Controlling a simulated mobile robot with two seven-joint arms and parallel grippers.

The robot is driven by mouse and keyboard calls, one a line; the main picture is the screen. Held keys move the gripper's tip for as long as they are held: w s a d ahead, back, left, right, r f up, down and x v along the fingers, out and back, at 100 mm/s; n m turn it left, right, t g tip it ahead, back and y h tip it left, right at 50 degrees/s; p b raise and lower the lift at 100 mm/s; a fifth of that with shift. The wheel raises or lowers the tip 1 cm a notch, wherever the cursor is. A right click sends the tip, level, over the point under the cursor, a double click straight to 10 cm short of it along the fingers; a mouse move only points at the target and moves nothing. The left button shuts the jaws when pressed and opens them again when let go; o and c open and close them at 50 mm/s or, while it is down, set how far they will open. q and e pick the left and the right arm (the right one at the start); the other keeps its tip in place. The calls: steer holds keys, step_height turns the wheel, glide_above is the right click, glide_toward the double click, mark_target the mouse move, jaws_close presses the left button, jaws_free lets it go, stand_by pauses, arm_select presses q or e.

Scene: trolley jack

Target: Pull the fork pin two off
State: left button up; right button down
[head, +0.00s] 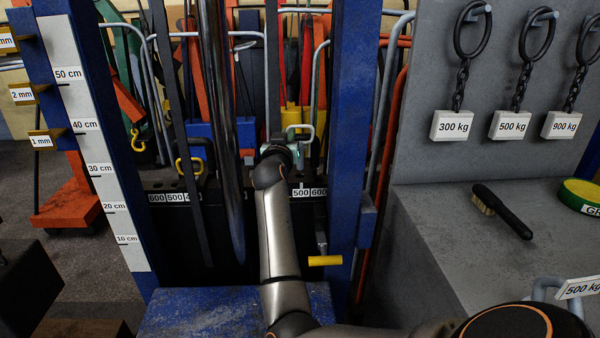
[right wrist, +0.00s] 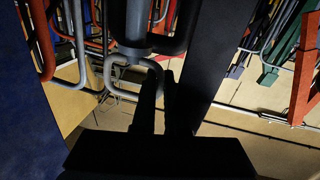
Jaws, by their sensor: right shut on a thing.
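A grey, bent loop handle (head: 300,132), apparently a fork pin, stands at the upper middle, over the black bar with weight labels on the right of the mast. My right gripper (head: 294,147) reaches it from the front and is shut on it. The right wrist view shows the grey loop (right wrist: 156,72) at the dark fingers (right wrist: 162,88); the exact contact is in shadow. The lower end of the pin is hidden. A yellow loop (head: 190,165) sits on the bar's left side, apart from my gripper. My left gripper is not in view.
A blue post (head: 350,130) rises close to the right of my arm, and a shiny rod (head: 222,130) to its left. A yellow handle (head: 325,260) sticks out low down. A grey bench (head: 460,240) with a brush (head: 502,211) is at right.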

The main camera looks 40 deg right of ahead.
steer(key=shift+r+p, duration=0.45)
steer(key=shift+r, duration=0.35)
steer(key=shift+r+p, duration=0.55)
steer(key=shift+r, duration=0.2)
steer(key=shift+r+p, duration=0.75)
steer(key=shift+r, duration=0.3)
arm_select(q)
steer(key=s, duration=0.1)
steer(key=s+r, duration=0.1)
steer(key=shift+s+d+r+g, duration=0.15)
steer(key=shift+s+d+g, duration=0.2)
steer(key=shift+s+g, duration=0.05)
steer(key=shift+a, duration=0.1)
